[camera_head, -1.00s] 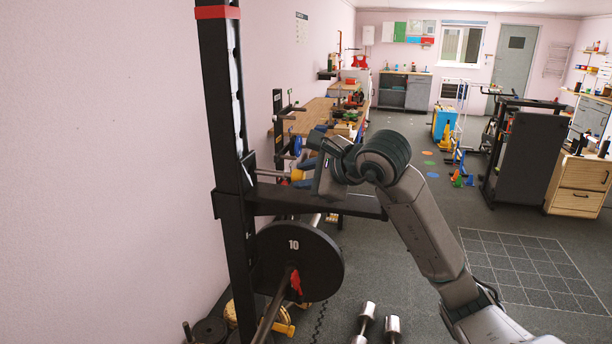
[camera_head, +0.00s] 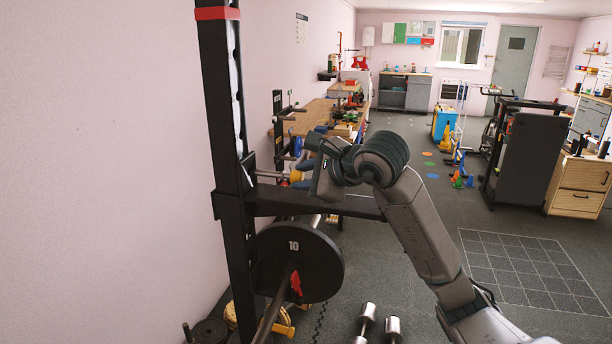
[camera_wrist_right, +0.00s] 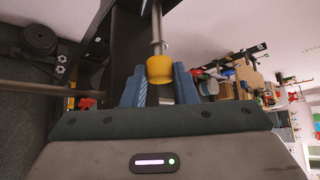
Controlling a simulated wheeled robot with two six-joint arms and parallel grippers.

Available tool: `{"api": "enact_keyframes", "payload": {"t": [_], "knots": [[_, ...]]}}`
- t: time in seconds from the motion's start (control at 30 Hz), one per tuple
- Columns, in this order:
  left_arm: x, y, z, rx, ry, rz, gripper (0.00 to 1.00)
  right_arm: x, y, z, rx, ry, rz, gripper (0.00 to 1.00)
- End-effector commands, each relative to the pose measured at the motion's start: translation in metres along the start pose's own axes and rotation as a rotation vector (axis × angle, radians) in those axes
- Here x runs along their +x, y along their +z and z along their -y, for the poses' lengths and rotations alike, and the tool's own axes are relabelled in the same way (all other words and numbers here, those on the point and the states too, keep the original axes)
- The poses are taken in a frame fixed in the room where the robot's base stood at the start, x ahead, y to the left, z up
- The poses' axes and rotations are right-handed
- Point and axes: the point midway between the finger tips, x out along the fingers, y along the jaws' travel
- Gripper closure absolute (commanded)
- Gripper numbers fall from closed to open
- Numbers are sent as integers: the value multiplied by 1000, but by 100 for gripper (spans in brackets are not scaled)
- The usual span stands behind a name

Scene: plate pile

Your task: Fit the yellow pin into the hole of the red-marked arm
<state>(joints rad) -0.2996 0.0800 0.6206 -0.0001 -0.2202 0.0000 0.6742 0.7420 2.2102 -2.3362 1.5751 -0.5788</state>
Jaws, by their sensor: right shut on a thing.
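The yellow pin has a yellow head (camera_head: 296,176) and a bare steel shaft that points left toward the black rack upright. In the right wrist view, its head (camera_wrist_right: 159,69) sits between the blue fingers of my right gripper (camera_wrist_right: 160,80), which is shut on it. My right gripper (camera_head: 305,170) is just above the black rack arm (camera_head: 290,201), close to the upright. A red band (camera_head: 218,12) wraps the upright's top. I see no hole clearly and cannot tell whether the shaft's tip is in one. My left gripper is not in view.
A barbell with a black plate (camera_head: 300,262) marked 10 is below the rack arm. Dumbbells (camera_head: 365,318) lie on the floor. A wooden workbench (camera_head: 312,118) with clutter stands behind.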

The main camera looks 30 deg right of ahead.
Motion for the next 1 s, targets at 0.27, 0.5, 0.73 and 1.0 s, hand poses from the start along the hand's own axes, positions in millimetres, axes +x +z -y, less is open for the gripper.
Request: {"api": "enact_keyframes", "payload": {"t": [0.27, 0.5, 0.73, 1.0], "knots": [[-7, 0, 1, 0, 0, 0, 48, 5, 5, 1, 1, 0, 2, 99], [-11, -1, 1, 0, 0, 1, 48, 10, 9, 1, 1, -1, 2, 99], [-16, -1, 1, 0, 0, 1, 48, 14, 13, 1, 1, -1, 1, 99], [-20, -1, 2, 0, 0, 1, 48, 20, 17, 0, 2, -1, 1, 99]]}}
